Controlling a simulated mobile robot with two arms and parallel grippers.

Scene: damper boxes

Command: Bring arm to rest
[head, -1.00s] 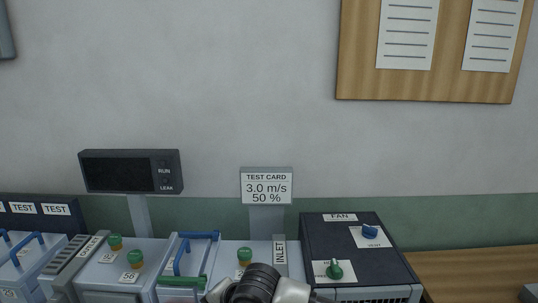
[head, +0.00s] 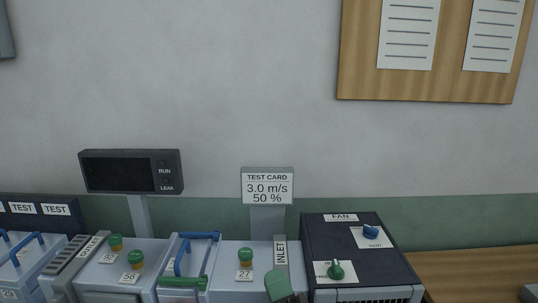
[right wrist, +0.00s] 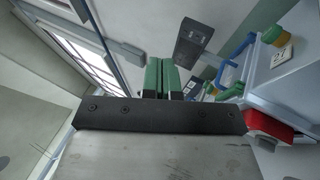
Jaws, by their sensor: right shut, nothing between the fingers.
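My right gripper (head: 281,287) shows only as a green tip at the bottom edge of the head view, in front of the box labelled INLET. In the right wrist view its two green fingers (right wrist: 160,78) are together with nothing between them. The rest of my right arm is out of the head view. My left gripper is in neither view.
A row of pale boxes with green knobs (head: 136,259) lines the bottom, with a blue handle (head: 199,236) and a green handle (head: 183,282). A dark FAN box (head: 358,258), a test card (head: 267,187) and a dark display (head: 131,171) stand behind or beside them. Bare wooden bench (head: 470,275) lies right.

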